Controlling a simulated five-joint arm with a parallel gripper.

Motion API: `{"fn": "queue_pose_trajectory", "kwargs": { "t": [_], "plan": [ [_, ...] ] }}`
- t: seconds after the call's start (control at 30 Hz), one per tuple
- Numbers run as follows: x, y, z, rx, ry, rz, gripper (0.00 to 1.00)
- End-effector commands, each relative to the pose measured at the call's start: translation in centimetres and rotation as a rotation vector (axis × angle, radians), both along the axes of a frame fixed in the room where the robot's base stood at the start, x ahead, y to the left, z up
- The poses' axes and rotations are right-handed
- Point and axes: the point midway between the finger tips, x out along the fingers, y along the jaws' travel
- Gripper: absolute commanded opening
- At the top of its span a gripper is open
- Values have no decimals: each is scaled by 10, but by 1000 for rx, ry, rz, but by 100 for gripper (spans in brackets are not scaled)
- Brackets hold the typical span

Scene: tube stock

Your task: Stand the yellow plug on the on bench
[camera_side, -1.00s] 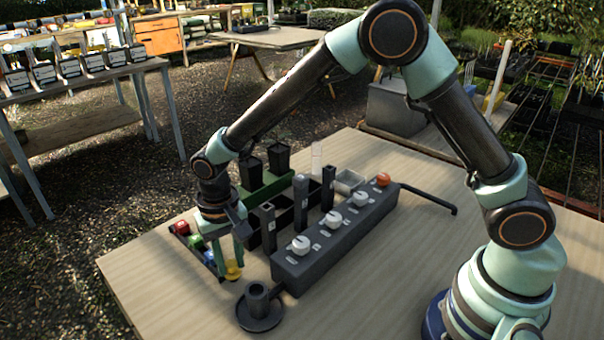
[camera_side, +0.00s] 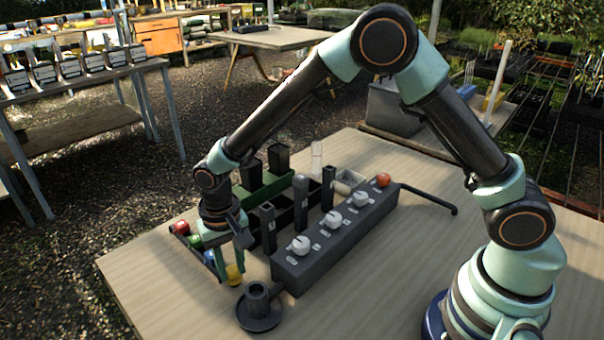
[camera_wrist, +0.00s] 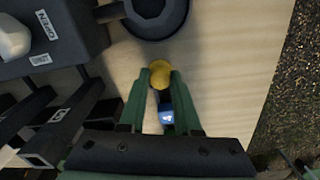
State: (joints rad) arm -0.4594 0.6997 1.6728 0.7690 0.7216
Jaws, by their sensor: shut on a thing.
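The yellow plug (camera_side: 234,274) is at the near end of the row of coloured plugs, close to the tabletop. It also shows in the wrist view (camera_wrist: 160,72), between my fingertips. My gripper (camera_side: 230,274) points down and is shut on the yellow plug, one finger on each side. The fingers hide part of the plug, and I cannot tell whether its foot still touches the rack or the table. The wooden bench top (camera_side: 170,300) is bare to the left and in front.
A blue plug (camera_wrist: 167,117), a green plug (camera_side: 195,241) and a red plug (camera_side: 181,227) stand in the dark rack behind. A dark round dish with a socket (camera_side: 259,312) is close to the right. The grey knob box (camera_side: 330,250) lies beyond it.

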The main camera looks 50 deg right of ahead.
Motion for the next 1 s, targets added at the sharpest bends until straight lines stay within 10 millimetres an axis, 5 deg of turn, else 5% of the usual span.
{"fn": "queue_pose_trajectory", "kwargs": {
  "t": [0.57, 0.6, 0.67, 1.0],
  "plan": [
    [0, 0, -6, 0, 0, 0, 0],
    [0, 0, -6, 0, 0, 0, 39],
    [0, 0, -6, 0, 0, 0, 62],
    [0, 0, -5, 0, 0, 0, 67]
  ]
}}
